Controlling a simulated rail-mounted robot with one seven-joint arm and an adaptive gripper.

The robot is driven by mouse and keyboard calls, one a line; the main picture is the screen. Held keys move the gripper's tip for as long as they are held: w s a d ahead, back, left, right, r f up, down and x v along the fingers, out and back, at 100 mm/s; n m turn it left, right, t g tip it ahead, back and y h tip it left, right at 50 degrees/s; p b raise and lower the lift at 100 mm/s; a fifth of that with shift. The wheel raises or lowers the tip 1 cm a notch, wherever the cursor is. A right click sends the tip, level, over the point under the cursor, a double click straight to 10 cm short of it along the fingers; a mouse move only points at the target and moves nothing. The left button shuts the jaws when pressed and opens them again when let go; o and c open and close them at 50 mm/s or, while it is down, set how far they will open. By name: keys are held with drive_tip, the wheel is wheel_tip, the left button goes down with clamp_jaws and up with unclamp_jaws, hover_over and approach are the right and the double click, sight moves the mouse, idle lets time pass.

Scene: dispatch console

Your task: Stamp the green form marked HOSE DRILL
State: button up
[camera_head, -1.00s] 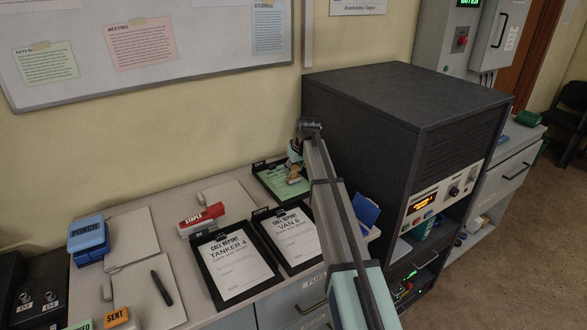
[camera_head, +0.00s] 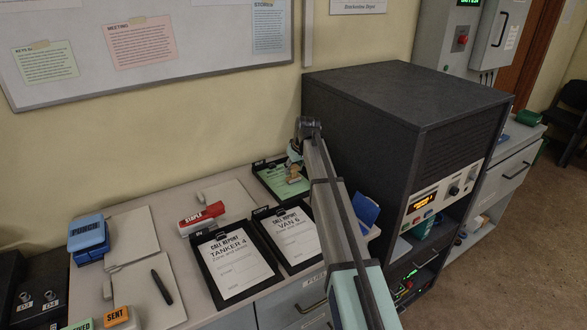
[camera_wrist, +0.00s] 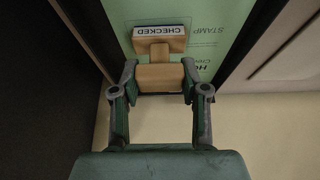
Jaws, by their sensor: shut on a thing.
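The green form (camera_head: 274,179) lies on a dark clipboard at the back of the counter, beside the black cabinet. In the wrist view the form (camera_wrist: 222,22) shows "STAMP" and a partly hidden word beginning "HO". My gripper (camera_wrist: 160,79) is shut on the wooden handle of a stamp (camera_wrist: 160,44) labelled CHECKED. In the head view my gripper (camera_head: 295,160) and the stamp are over the form, partly hidden by my arm. I cannot tell whether the stamp's face touches the paper. No printed mark is visible on the form.
The VAN 6 clipboard (camera_head: 287,236) and the TANKER 4 clipboard (camera_head: 236,264) lie in front. A red stapler (camera_head: 202,218), a blue punch (camera_head: 88,238) and a SENT stamp (camera_head: 118,318) stand to the left. The black cabinet (camera_head: 395,120) rises close on the right.

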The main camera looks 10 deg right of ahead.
drive_tip(key=shift+r+p, duration=1.55)
drive_tip(key=shift+r, duration=1.9)
